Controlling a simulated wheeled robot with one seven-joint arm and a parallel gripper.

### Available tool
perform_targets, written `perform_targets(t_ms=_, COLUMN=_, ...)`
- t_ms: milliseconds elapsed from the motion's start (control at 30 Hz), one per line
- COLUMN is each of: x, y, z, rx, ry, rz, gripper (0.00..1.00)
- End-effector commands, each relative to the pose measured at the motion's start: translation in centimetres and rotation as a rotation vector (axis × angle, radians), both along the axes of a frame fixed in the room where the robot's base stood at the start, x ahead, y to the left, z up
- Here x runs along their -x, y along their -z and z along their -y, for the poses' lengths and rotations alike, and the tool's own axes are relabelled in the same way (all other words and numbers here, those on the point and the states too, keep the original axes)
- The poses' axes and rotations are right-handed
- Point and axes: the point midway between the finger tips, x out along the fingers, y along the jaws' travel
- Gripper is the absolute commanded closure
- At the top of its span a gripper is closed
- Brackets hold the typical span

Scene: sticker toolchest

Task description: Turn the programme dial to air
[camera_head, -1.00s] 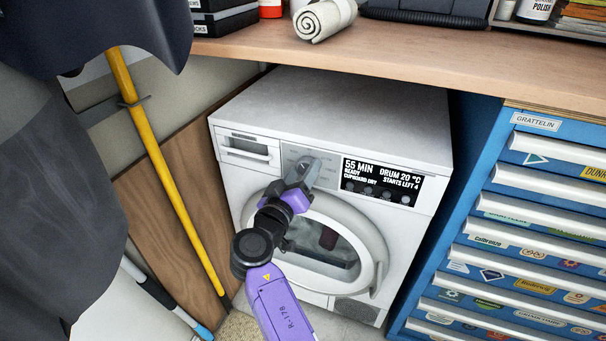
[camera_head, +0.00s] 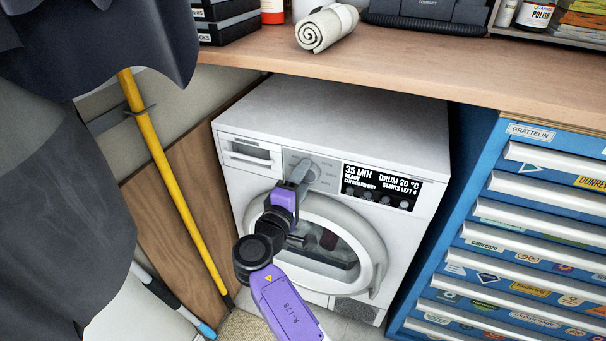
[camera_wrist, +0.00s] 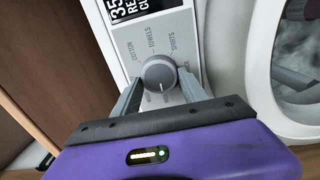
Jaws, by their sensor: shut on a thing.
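The programme dial (camera_wrist: 159,72) is a round grey knob on the dryer's light grey panel. Its pale mark appears to be near the lower edge in the wrist view. COTTON, TOWELS and SHIRTS can be read around it; the labels nearer my gripper are partly hidden. My gripper (camera_wrist: 161,78) is shut on the dial, one finger on each side. In the head view my gripper (camera_head: 303,170) covers much of the dial. The white dryer (camera_head: 340,115) stands under the bench.
The round door (camera_head: 376,245) is below the dial, close to my arm. A wooden worktop (camera_head: 420,62) overhangs the dryer. A blue tool chest (camera_head: 485,185) stands to the right. A yellow pole (camera_head: 172,185) and dark hanging cloth (camera_head: 60,180) are on the left.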

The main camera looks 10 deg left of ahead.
Motion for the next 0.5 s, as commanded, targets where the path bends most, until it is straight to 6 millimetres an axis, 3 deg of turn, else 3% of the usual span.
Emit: perform_targets(t_ms=500, x=0.07, y=0.12, z=-0.05, rx=0.467, ry=-0.003, rz=-0.12, gripper=0.9)
